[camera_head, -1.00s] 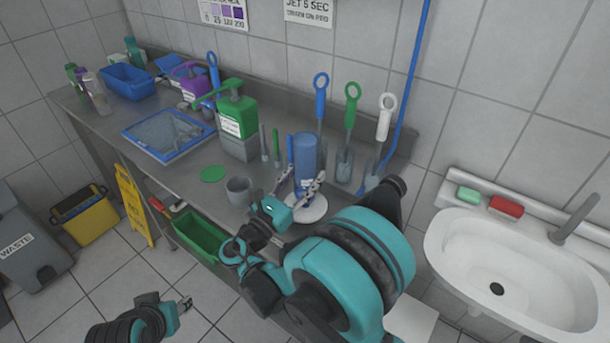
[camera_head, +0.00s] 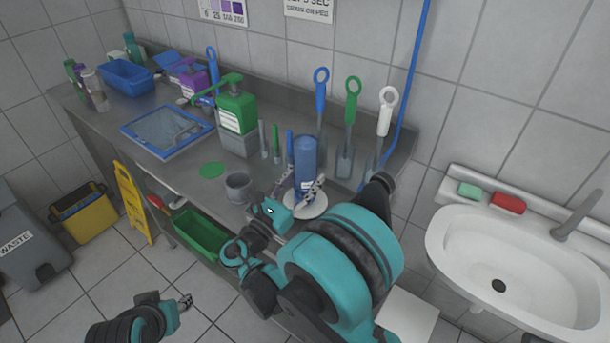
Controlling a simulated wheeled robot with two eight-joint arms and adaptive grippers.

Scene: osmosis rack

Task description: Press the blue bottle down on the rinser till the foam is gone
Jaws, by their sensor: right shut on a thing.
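The blue bottle (camera_head: 304,157) stands upright over the white round rinser (camera_head: 292,205) at the right end of the steel counter. My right gripper (camera_head: 304,188) is shut on the lower part of the bottle, with a finger on each side. Whether the bottle's lower end touches the rinser is hidden by the gripper. No foam can be made out at this size. My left gripper (camera_head: 184,303) is low at the bottom left, away from the counter; its fingertips are small and it seems to hold nothing.
A grey cup (camera_head: 238,187) and a green disc (camera_head: 211,170) lie left of the rinser. A green pump bottle (camera_head: 238,110) stands further left. A white sink (camera_head: 520,250) is at the right.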

